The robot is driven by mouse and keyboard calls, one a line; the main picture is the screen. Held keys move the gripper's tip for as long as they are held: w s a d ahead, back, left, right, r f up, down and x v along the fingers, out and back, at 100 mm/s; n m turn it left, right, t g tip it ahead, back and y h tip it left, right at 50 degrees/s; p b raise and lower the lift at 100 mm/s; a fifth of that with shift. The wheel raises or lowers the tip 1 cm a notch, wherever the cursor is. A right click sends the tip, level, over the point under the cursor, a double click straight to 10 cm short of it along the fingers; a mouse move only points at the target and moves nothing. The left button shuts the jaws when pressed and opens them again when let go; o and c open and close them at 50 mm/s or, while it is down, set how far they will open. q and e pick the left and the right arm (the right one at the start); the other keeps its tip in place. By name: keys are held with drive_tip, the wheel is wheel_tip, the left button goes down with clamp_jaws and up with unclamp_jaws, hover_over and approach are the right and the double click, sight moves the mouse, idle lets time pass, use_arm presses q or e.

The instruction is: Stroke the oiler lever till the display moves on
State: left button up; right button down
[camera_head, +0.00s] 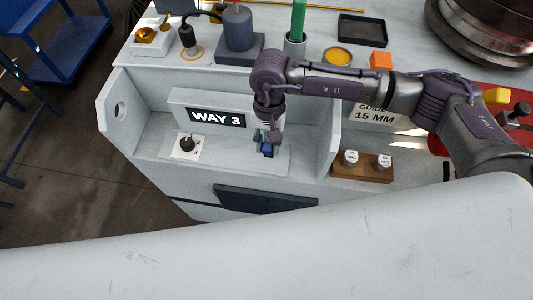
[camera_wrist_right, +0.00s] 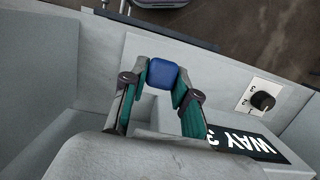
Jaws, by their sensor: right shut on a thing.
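The display (camera_head: 217,118) reads WAY 3 in white on black; it also shows upside down in the wrist view (camera_wrist_right: 255,147). My right gripper (camera_head: 266,145) reaches down just right of the display. In the wrist view its teal fingertips (camera_wrist_right: 163,82) are shut on a blue block-shaped handle (camera_wrist_right: 163,75), which looks like the end of the oiler lever. The rest of the lever is hidden by the handle and gripper. In the head view the blue handle (camera_head: 267,151) sits low over the pale panel. My left gripper is not in view.
A black rotary knob (camera_head: 187,144) on a numbered white plate is left of the display. A wooden block (camera_head: 362,167) with two weights and a GUIDE 15 MM sign (camera_head: 375,114) stand right.

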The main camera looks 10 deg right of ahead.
drive_tip(key=w+g+b, duration=0.1)
drive_tip(key=b, duration=0.2)
drive_tip(key=w+d+g+y+b, duration=0.1)
drive_tip(key=w+g+b, duration=0.1)
drive_tip(key=b, duration=0.2)
drive_tip(key=shift+w+r, duration=0.1)
drive_tip(key=shift+w, duration=0.05)
